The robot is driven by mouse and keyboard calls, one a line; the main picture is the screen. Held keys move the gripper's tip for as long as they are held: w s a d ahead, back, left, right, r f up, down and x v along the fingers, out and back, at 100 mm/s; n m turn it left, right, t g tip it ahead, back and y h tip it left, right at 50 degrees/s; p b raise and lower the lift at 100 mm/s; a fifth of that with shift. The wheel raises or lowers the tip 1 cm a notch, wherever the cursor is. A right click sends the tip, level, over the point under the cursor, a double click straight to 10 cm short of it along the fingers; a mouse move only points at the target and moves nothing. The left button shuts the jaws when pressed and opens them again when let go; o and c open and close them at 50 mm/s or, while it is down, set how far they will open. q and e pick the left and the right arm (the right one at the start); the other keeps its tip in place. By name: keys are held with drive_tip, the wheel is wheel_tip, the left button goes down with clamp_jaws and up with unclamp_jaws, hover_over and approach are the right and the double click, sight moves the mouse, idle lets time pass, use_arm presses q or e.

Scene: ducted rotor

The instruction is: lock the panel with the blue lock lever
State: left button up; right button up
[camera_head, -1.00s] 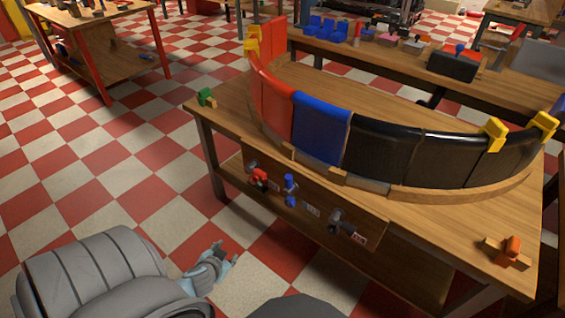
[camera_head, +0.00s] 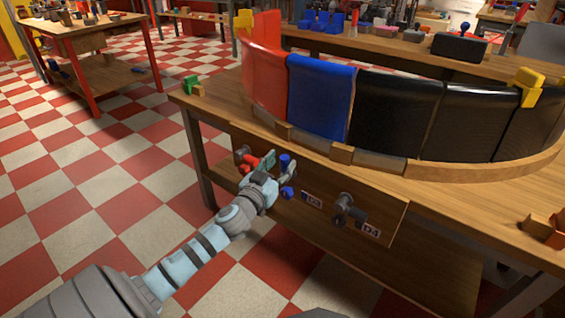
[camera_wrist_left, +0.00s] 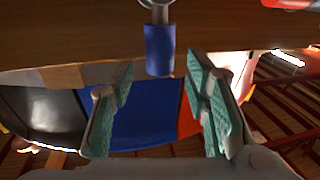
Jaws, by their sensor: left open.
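The blue lock lever (camera_head: 286,161) is on the wooden front board (camera_head: 387,210) of the table, between a red lever (camera_head: 249,163) and a black one (camera_head: 350,212). My left gripper (camera_head: 278,168) is at the blue lever, hiding part of it. In the left wrist view, the blue lever (camera_wrist_left: 159,50) hangs from a metal fitting, ahead of and between the fingers of my open left gripper (camera_wrist_left: 160,85). I cannot tell whether they touch it. The blue panel (camera_head: 320,98) stands in the curved row above. My right gripper is not in view.
A red panel (camera_head: 264,65) and several black panels (camera_head: 393,108) stand beside the blue one on a curved wooden rim. A green clip (camera_head: 191,84) sits at the table's left corner, an orange block (camera_head: 545,230) at the right. The checkered floor on the left is open.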

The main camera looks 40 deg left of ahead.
use_arm(q)
drive_tip(key=shift+x, duration=0.85)
clamp_jaws()
